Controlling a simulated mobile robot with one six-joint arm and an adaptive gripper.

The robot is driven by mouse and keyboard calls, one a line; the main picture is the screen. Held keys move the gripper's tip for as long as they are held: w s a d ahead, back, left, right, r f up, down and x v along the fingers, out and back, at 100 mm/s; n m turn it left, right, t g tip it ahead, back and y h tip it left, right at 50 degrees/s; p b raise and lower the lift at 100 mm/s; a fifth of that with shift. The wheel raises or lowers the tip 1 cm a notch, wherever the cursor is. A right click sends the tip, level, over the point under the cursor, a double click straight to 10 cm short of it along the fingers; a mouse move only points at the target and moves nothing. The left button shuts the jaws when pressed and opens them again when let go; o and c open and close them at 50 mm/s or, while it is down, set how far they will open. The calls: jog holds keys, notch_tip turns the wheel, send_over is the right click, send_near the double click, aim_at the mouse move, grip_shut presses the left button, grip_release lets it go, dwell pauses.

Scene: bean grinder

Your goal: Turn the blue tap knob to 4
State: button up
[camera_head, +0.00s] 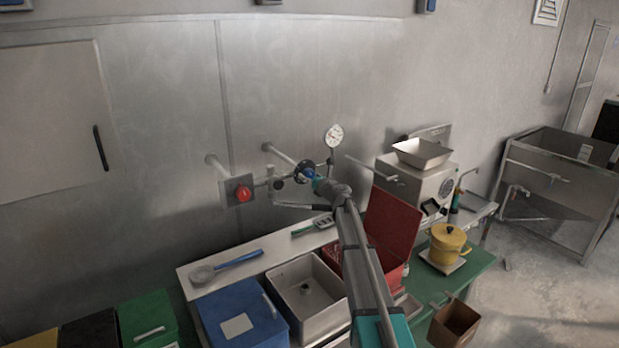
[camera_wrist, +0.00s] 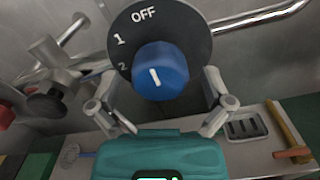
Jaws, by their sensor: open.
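The blue tap knob (camera_wrist: 160,70) sits on a round dark dial plate (camera_wrist: 196,32) in the wrist view. OFF, 1 and 2 are readable on the plate; 4 is not visible. The knob's white mark points up and slightly left, roughly toward OFF. My gripper (camera_wrist: 160,84) is open, with one finger on each side of the knob and visible gaps between. In the head view, my gripper (camera_head: 319,182) is at the wall pipes and the knob (camera_head: 310,172) is partly hidden behind it.
A red knob (camera_head: 243,193) is left of the dial, and a pressure gauge (camera_head: 334,135) stands above right. Pipes run close around the dial. Below are a sink (camera_head: 318,320), a blue bin (camera_head: 215,310) and a red box (camera_head: 395,220).

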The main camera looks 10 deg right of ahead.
jog(key=c, duration=1.1)
jog(key=shift+c, duration=0.2)
